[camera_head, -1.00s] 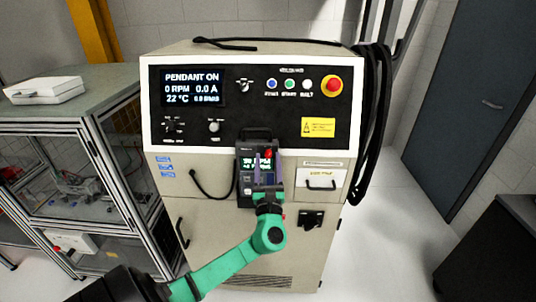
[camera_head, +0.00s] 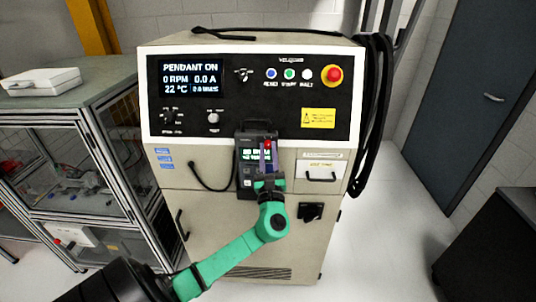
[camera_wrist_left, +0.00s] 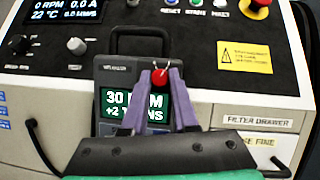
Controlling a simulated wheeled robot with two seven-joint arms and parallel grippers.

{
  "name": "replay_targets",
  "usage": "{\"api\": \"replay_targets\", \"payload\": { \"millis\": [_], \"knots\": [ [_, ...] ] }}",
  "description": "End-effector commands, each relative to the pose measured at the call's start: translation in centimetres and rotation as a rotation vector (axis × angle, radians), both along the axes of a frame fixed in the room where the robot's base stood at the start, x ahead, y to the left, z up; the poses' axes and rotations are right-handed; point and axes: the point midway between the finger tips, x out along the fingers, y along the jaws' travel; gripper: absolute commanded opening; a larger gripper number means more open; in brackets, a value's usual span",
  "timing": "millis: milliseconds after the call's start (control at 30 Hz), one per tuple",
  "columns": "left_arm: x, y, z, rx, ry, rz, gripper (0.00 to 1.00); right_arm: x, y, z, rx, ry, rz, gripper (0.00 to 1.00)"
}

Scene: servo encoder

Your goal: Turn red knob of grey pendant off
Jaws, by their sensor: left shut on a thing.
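The grey pendant (camera_head: 246,178) hangs on the front of the cabinet, below its black control panel. Its screen (camera_wrist_left: 133,108) shows "30 RPM" in the left wrist view, partly covered by my gripper. The red knob (camera_wrist_left: 160,78) sits at the pendant's upper right and also shows in the head view (camera_head: 268,145). My left gripper (camera_head: 267,150) reaches up to it from below. In the left wrist view its two purple fingers (camera_wrist_left: 160,80) are shut on the red knob, one on each side. My right gripper is not in view.
The cabinet's panel display (camera_head: 192,83) reads "PENDANT ON". A red emergency button (camera_head: 333,74) stands at the panel's right. A black cable (camera_head: 208,182) loops left of the pendant. A glass-walled bench (camera_head: 60,150) is at the left.

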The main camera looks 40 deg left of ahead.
Motion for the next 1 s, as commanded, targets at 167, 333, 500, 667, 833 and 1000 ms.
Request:
{"api": "replay_targets", "payload": {
  "millis": [167, 333, 500, 667, 833, 1000],
  "knots": [
    [0.0, -0.1, -0.6, -0.098, -0.074, 0.001, 0.0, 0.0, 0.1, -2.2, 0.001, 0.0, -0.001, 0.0],
    [0.1, -0.2, -0.5, -0.218, -0.168, -0.001, 0.0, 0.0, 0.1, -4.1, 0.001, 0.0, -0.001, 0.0],
    [0.2, -0.2, -0.4, -0.348, -0.264, 0.0, 0.0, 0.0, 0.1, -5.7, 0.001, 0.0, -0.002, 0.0],
    [0.2, -0.2, -0.2, -0.468, -0.355, 0.001, 0.0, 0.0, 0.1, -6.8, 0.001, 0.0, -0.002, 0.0],
    [0.2, -0.3, 0.0, -0.582, -0.441, 0.0, 0.0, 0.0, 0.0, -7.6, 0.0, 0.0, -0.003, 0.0],
    [0.3, -0.3, 0.1, -0.674, -0.509, 0.0, 0.0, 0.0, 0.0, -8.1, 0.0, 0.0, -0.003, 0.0]
  ]
}}
